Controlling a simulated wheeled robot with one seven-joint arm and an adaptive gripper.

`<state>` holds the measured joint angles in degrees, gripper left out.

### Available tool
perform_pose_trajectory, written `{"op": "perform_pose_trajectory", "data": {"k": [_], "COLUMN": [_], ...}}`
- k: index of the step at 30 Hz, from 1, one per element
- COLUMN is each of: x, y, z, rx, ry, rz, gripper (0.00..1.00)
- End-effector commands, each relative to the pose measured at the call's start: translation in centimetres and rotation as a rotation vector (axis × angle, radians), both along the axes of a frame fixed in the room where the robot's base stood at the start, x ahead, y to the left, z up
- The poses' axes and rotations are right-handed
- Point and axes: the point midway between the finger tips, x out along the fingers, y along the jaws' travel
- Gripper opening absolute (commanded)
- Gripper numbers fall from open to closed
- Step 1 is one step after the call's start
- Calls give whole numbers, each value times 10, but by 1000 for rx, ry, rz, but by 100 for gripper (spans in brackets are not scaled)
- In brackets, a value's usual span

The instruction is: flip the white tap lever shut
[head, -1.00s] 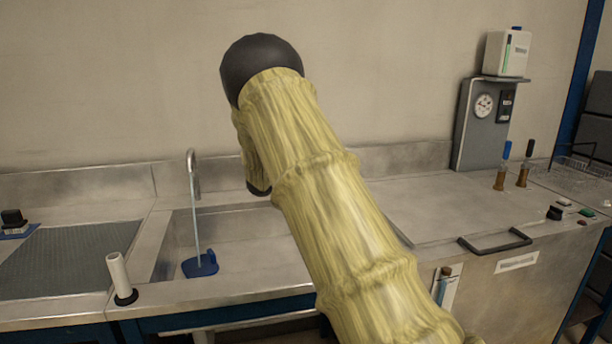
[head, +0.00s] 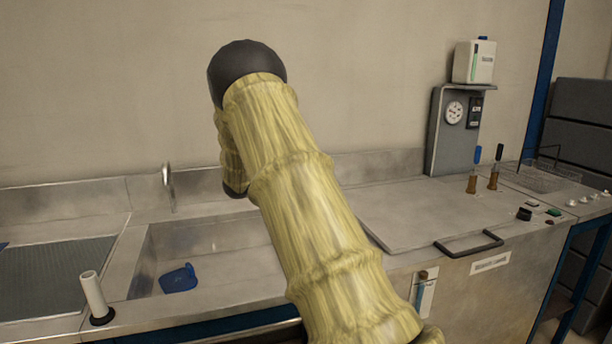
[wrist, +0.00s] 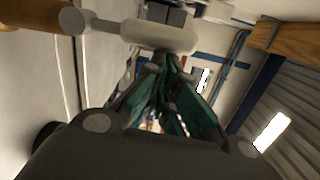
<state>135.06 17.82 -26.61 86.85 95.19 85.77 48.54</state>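The white tap lever (head: 94,295) is a plain white cylinder on a black collar at the sink's front edge, in the head view's lower left. It leans slightly left. The metal spout (head: 168,187) stands at the back of the sink, with no water stream visible below it. In the head view my sleeved arm crosses the middle, and my gripper is hidden. In the wrist view my gripper (wrist: 169,72) shows dark fingers with teal pads that come together at the tips, with nothing seen between them. The lever cannot be identified in the wrist view.
A blue object (head: 178,279) lies in the sink basin (head: 215,240). The wrist view shows a pale bar (wrist: 150,34) beyond the fingers.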

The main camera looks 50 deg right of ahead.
Motion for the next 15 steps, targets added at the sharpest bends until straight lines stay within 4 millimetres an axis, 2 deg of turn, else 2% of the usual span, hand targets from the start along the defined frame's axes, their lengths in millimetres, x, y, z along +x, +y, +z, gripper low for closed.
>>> {"op": "perform_pose_trajectory", "data": {"k": [9, 15], "x": [1, -4], "y": [2, 21], "z": [1, -1], "rx": [-1, 0], "ry": [-2, 0], "rz": [3, 10], "gripper": [0, 0]}}
